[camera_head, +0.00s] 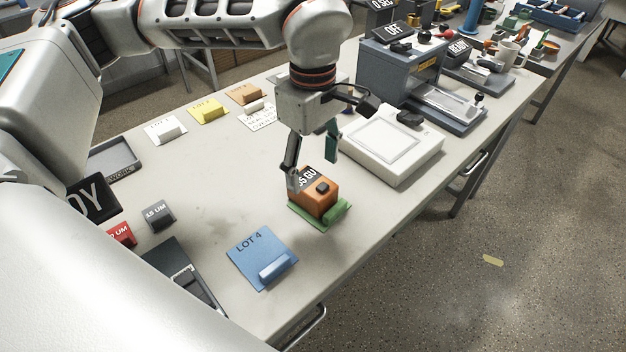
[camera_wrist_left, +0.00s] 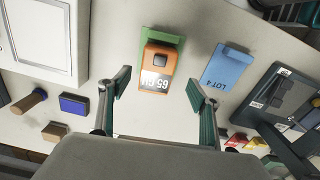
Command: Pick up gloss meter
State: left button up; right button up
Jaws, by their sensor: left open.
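The gloss meter (camera_head: 318,196) is an orange box with a black "65 GU" display and a dark button on top. It sits on a green card (camera_head: 338,213) with a raised tab, near the table's front edge. My left gripper (camera_head: 312,166) points down just above the meter, open and empty. In the left wrist view the meter (camera_wrist_left: 158,67) shows ahead of and between the two spread fingertips (camera_wrist_left: 157,88), with the display towards the gripper. One finger hides a little of the meter's left side in the head view. My right gripper is in neither view.
A blue "LOT 4" card (camera_head: 255,250) lies to the front left. A white scale (camera_head: 392,143) stands close on the right, with a grey machine (camera_head: 405,70) behind it. Yellow (camera_head: 208,110), white and orange cards lie at the back. Bare table lies left of the meter.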

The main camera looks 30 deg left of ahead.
aim_at(312, 182)
pick_arm(q)
jog(key=shift+s+f, duration=0.15)
jog(key=shift+f, duration=0.8)
jog(key=f, duration=0.3)
jog(key=w+f, duration=0.1)
jog(key=f, duration=0.1)
jog(key=shift+a+f+b, duration=0.15)
jog(key=shift+a+b, duration=0.1)
jog(key=shift+b, duration=0.1)
jog(key=c, duration=1.5)
